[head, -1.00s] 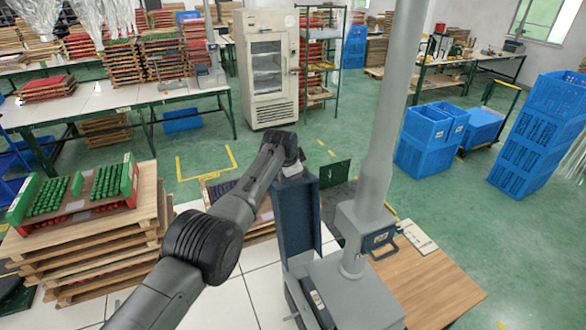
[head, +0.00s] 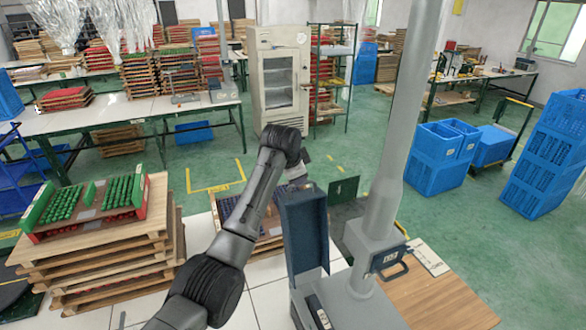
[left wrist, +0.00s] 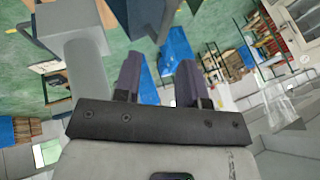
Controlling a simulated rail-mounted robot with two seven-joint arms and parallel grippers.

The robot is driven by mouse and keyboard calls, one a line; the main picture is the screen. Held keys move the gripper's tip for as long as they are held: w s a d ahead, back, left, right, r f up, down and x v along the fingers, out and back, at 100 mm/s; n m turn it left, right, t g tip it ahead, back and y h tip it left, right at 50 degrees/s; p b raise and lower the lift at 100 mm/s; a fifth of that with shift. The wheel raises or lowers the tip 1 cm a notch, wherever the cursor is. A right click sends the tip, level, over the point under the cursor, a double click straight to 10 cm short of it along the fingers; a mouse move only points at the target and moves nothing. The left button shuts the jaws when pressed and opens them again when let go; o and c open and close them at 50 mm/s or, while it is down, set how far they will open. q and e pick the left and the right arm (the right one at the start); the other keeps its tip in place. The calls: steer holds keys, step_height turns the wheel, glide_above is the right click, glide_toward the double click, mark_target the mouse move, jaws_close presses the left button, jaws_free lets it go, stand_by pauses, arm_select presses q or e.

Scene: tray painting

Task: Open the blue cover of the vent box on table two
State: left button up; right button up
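The grey vent box (head: 346,303) stands at the lower middle of the head view, with a thick grey post on it. Its dark blue cover (head: 305,236) stands upright at the box's left side, swung open. My left arm reaches past the cover's left side. My left gripper (head: 300,172) is just beyond the cover's top edge, mostly hidden by the arm and cover, apparently apart from the cover. In the left wrist view the fingers of my left gripper (left wrist: 160,80) are spread, with nothing between them. My right gripper is not in view.
A wooden board (head: 440,300) lies right of the box. Stacked pallets with a red-green tray (head: 90,212) stand at the left. Blue crates (head: 436,158) stand at the right, and a white cabinet (head: 279,85) at the back. Green floor between them is largely free.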

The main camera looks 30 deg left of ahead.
arm_select(q)
steer(key=shift+b+v, duration=0.5)
steer(key=shift+v, duration=1.85)
steer(key=s+d+r+n+t, duration=0.1)
steer(key=s+r+n+t, duration=0.3)
steer(key=r, duration=0.5)
steer(key=s+d+r+n+t, duration=0.2)
steer(key=s+r+n+t, duration=0.25)
steer(key=r, duration=0.35)
steer(key=s+d+f+g+p, duration=0.2)
steer(key=s+f+g, duration=0.1)
steer(key=s+f, duration=1.2)
steer(key=s+d+f+g+p, duration=0.2)
steer(key=s+f, duration=0.9)
steer(key=f, duration=0.8)
steer(key=s+f+g+p, duration=0.1)
steer(key=s+f+g, duration=0.5)
steer(key=s+f, duration=0.8)
steer(key=s+m, duration=0.1)
steer(key=s, duration=0.3)
steer(key=shift+f, duration=0.25)
